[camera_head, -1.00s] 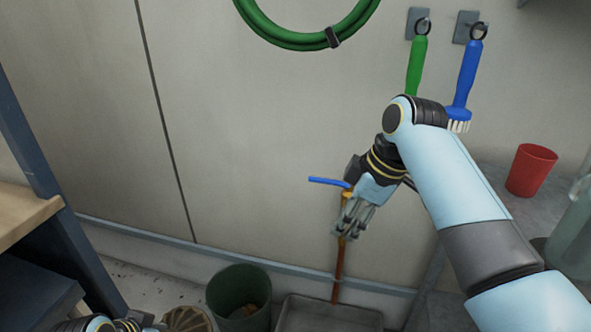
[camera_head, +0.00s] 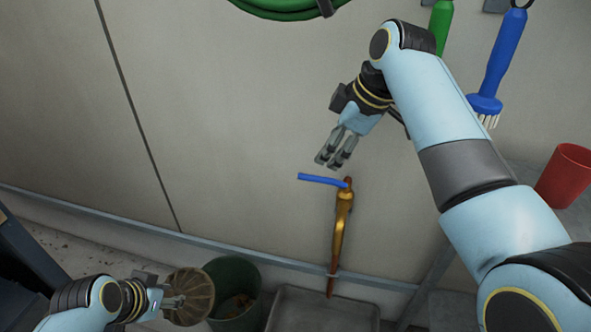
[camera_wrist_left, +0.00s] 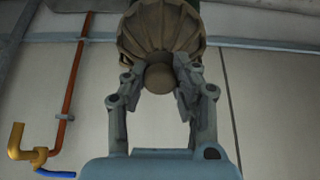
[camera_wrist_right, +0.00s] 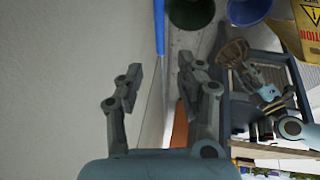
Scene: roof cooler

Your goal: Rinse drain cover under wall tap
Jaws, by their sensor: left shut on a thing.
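The brown ribbed drain cover (camera_head: 190,296) is in my left gripper (camera_head: 172,301), low at the left in the head view. In the left wrist view the fingers close on its round knob (camera_wrist_left: 159,77). The brass wall tap (camera_head: 343,212) has a blue lever (camera_head: 322,179) pointing left and a copper pipe (camera_head: 331,285) below. The tap and lever also show at lower left in the left wrist view (camera_wrist_left: 33,153). My right gripper (camera_head: 333,158) is just above the lever, apart from it. Its fingers are parted and empty in the right wrist view (camera_wrist_right: 157,82).
A grey tray (camera_head: 320,310) lies below the tap. A green bucket (camera_head: 232,300) stands between the tray and the drain cover. A blue brush (camera_head: 497,65) and a green-handled tool (camera_head: 441,22) hang at upper right. A red cup (camera_head: 568,176) stands at the right.

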